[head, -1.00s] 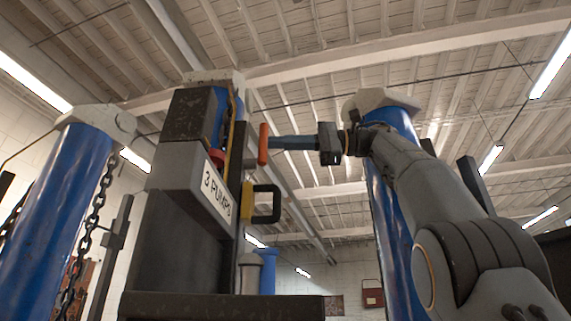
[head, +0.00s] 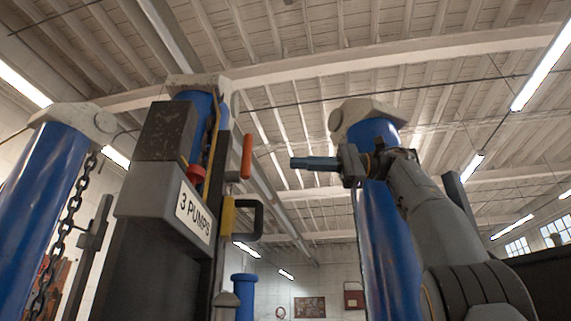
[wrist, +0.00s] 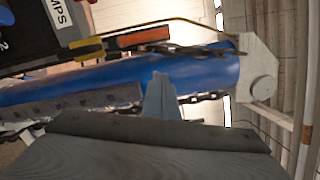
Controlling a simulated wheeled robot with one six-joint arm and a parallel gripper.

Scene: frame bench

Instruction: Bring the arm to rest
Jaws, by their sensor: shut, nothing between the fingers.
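My gripper (head: 298,163) is in the middle of the head view, at the end of my arm coming from the right. It points left, with its fingers shut and nothing held. An orange handle (head: 247,156) stands upright to its left, with a clear gap between them. In the wrist view my gripper's fingers (wrist: 160,82) are together in front of a blue post. The orange handle also shows there (wrist: 144,38), lying across the top.
A grey box with a "3 PUMPS" label (head: 194,211) and a black handle (head: 258,219) stand left of my gripper. Blue posts rise at the left (head: 40,200) and behind my arm (head: 374,240). A chain (head: 72,205) hangs at the left. The space below my gripper looks open.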

